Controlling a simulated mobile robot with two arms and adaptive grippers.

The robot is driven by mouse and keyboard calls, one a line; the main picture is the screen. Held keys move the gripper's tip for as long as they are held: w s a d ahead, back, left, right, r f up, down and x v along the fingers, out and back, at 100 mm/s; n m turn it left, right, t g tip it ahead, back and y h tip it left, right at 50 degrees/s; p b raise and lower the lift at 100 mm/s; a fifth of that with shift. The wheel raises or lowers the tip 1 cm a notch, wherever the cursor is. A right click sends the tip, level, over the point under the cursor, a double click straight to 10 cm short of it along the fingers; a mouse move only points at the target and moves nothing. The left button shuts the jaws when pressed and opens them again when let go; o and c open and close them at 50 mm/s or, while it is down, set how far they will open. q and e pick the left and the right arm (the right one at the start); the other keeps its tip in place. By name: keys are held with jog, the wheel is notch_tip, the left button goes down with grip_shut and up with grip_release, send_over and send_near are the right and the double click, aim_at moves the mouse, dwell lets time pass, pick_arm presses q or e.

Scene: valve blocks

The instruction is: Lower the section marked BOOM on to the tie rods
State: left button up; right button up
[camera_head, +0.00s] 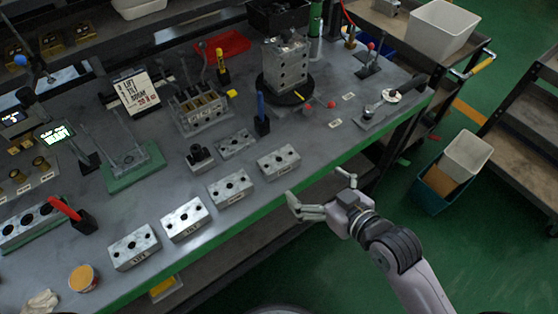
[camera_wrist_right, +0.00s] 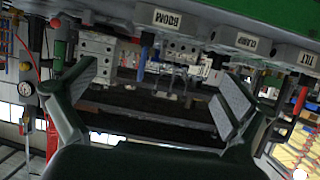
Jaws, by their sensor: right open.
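The section marked BOOM (camera_wrist_right: 168,18) shows its label upside down at the top of the right wrist view. It appears to be the grey block (camera_head: 278,160) at the right end of the front row in the head view, flat on the table. My right gripper (camera_head: 315,190) is open and empty, off the table's front edge, apart from that block and to its lower right. Its spread fingers also show in the right wrist view (camera_wrist_right: 155,85). Thin upright rods, apparently the tie rods (camera_head: 136,128), stand on a green plate (camera_head: 147,174). My left gripper is out of view.
Further blocks marked CLAMP (camera_wrist_right: 247,40) and TILT (camera_wrist_right: 307,57) sit in the same row. A blue-handled tool (camera_head: 261,108) stands behind the row. A grey block stack (camera_head: 286,62) stands on a black round base.

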send_near(279, 159)
jog(key=x, duration=0.5)
jog(key=shift+w+d+r+p, duration=0.1)
jog(key=shift+w+r+p, duration=0.1)
jog(key=shift+r+p, duration=0.2)
jog(key=shift+s+f+x, duration=0.1)
jog(key=shift+f+x, duration=0.1)
jog(key=shift+x, duration=0.7)
jog(key=shift+s+f+x, duration=0.1)
jog(key=shift+f+x, duration=0.05)
jog(key=shift+x, duration=0.8)
jog(key=shift+s+f+x, duration=0.1)
jog(key=shift+f+x, duration=0.1)
jog(key=shift+x, duration=0.7)
jog(key=shift+s, duration=0.1)
jog(key=shift+c, duration=0.5)
jog(key=c, duration=1.2)
jog(key=shift+r, duration=0.1)
jog(key=shift+c, duration=0.5)
jog(key=shift+r, duration=0.1)
